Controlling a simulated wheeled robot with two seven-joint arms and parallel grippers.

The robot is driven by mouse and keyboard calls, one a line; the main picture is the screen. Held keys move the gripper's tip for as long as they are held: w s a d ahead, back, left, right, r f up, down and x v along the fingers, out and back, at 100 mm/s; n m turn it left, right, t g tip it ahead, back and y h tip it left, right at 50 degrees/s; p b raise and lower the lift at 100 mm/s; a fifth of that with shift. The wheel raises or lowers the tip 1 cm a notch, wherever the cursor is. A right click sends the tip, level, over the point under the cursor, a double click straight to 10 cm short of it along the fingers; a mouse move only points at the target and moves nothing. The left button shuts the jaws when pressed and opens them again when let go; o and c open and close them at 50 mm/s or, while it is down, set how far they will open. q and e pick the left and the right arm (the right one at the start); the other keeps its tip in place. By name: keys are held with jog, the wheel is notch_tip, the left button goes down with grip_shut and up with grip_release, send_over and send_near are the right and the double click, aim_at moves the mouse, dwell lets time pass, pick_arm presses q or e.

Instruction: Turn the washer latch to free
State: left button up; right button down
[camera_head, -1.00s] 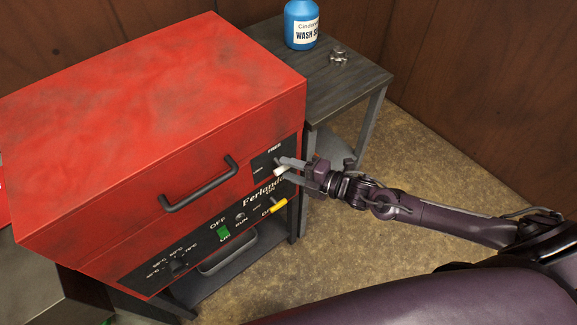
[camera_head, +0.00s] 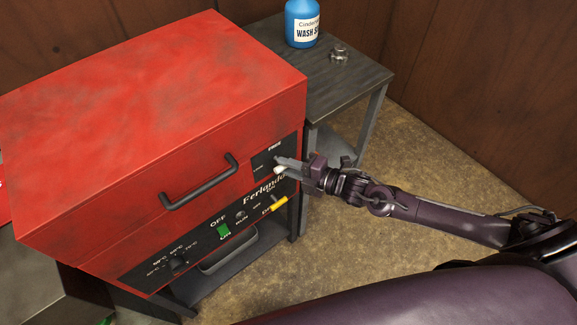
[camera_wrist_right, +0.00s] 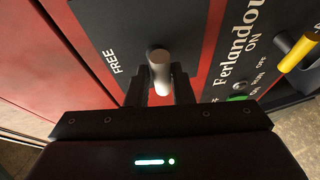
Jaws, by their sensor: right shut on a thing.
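The red washer (camera_head: 150,110) has a black control panel along its front. In the wrist view the fingers (camera_wrist_right: 159,92) flank the handle. My left gripper is not in view.
A yellow lever (camera_head: 274,204) sits just below the latch, and a green switch (camera_head: 223,230) and dial (camera_head: 177,262) lie further left. A grey handle (camera_head: 200,182) is on the washer's front. A side table (camera_head: 345,85) holds a blue bottle (camera_head: 301,24) and a metal part (camera_head: 339,54).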

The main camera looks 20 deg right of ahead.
jog(key=shift+f+m+t+y+b, duration=0.15)
jog(key=shift+m+t+b, duration=1.05)
jog(key=shift+m, duration=1.95)
jog(key=shift+f+m+t+y+b, duration=0.15)
jog(key=shift+m+t+b, duration=1)
jog(key=shift+m, duration=2.05)
jog(key=shift+f+m+t+b, duration=0.2)
jog(key=shift+m+t+b, duration=1)
jog(key=shift+m, duration=1.95)
jog(key=shift+t, duration=0.25)
jog(key=c, duration=1.3)
grip_release()
jog(key=shift+s, duration=0.1)
jog(key=b+v, duration=0.1)
jog(key=v, duration=0.6)
jog(key=shift+s+d+f, duration=0.15)
jog(key=shift+s+d, duration=0.05)
jog(key=shift+s, duration=0.1)
